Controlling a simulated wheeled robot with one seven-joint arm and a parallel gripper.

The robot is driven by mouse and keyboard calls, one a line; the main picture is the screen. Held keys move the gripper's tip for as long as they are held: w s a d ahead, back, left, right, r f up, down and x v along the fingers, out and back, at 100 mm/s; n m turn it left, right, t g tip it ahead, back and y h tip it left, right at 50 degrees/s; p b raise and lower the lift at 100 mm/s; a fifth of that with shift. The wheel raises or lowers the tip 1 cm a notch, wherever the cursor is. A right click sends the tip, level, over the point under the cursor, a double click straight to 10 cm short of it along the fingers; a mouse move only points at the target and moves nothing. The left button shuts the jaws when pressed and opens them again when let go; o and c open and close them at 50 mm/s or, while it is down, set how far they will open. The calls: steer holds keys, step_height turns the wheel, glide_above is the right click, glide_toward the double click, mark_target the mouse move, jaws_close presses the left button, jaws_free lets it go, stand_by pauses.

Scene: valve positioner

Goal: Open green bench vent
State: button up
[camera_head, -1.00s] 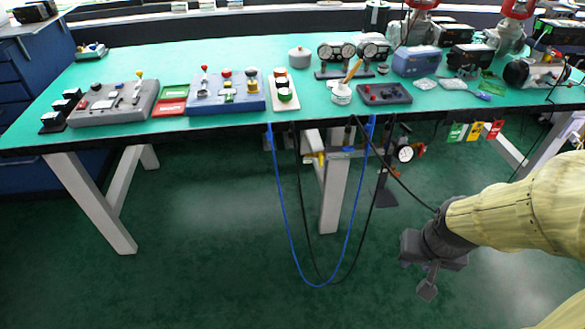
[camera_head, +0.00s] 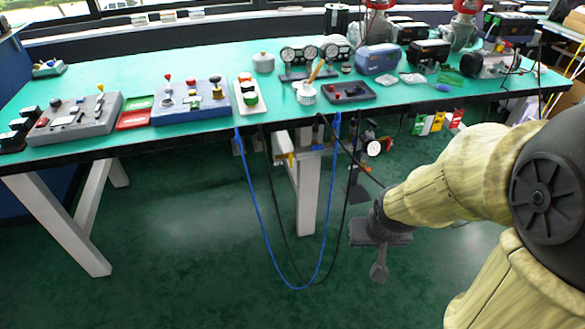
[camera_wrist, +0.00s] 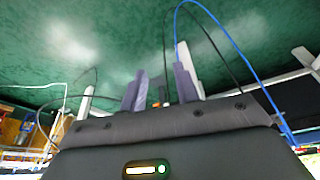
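The green-topped bench (camera_head: 190,65) runs across the head view. I cannot tell for sure which fitting on it is the vent. A yellow fitting (camera_head: 291,159) and a round gauge (camera_head: 374,148) with red parts sit under its front edge. My gripper (camera_head: 379,268) is in front of the bench, below the top and right of the middle leg, apart from everything. In the wrist view my gripper (camera_wrist: 160,88) has its two fingers apart with nothing held. Small orange and white parts show far behind them.
A blue hose (camera_head: 262,230) and a black hose hang in a loop left of my gripper. Green, yellow and red tags (camera_head: 437,123) hang from the bench edge. Control boxes (camera_head: 190,105) stand along the front edge. The green floor in front is clear.

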steer(key=w+a+f+n+t+y+b, duration=0.1)
steer(key=w+a+f+t+y+b, duration=0.1)
steer(key=w+a+t+b, duration=0.4)
steer(key=w+a+f+n+t+y+b, duration=0.2)
steer(key=w+a+f+t+b, duration=0.3)
steer(key=w+b, duration=0.4)
steer(key=shift+a+t+y+b, duration=0.6)
steer(key=shift+a+t+b, duration=0.25)
steer(key=shift+t+b, duration=0.35)
steer(key=shift+w, duration=0.2)
